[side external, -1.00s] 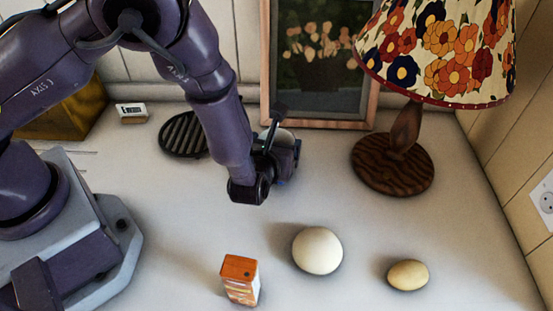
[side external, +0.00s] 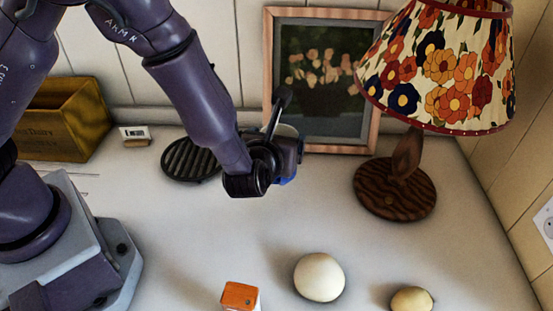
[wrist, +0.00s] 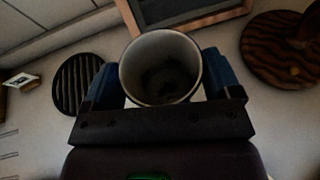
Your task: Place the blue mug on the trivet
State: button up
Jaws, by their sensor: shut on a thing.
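The mug (wrist: 160,43) is held upright between the two fingers of my gripper (wrist: 162,82), its open top facing the wrist camera. Its rim and inside look pale grey, and the inside is dark at the bottom. In the side external view, my gripper (side external: 276,155) hides most of the mug (side external: 288,131); a pale part shows above and some blue below, which could be mug or finger. The trivet (side external: 190,161), a round black slatted disc, lies to the left behind my gripper. It also shows at left in the wrist view (wrist: 78,84).
A lamp (side external: 394,190) with a floral shade stands at right. A framed picture (side external: 321,145) leans on the back wall. A wooden box (side external: 63,120) and a small white device (side external: 134,133) are at back left. An orange-topped carton (side external: 240,296), white ball (side external: 319,277) and yellowish egg-shaped object (side external: 411,300) are in front.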

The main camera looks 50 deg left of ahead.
notch_tip(320, 180, up, 2)
jog(key=s+a+n+g+y, duration=0.2)
jog(key=s+a+n+g, duration=0.1)
jog(key=a, duration=0.7)
jog(key=s+a+n+g+y, duration=0.2)
jog(key=s+a+n+y, duration=0.1)
jog(key=a, duration=0.8)
jog(key=shift+n+g, duration=0.4)
jog(key=shift+s+a+f, duration=0.15)
jog(key=shift+s+f, duration=0.1)
jog(key=shift+f, duration=1)
jog(key=shift+s+a+f, duration=0.2)
jog(key=shift+f, duration=1.1)
jog(key=shift+s+a+f, duration=0.15)
jog(key=shift+s+f, duration=0.1)
jog(key=shift+f, duration=1)
jog(key=shift+f, duration=0.15)
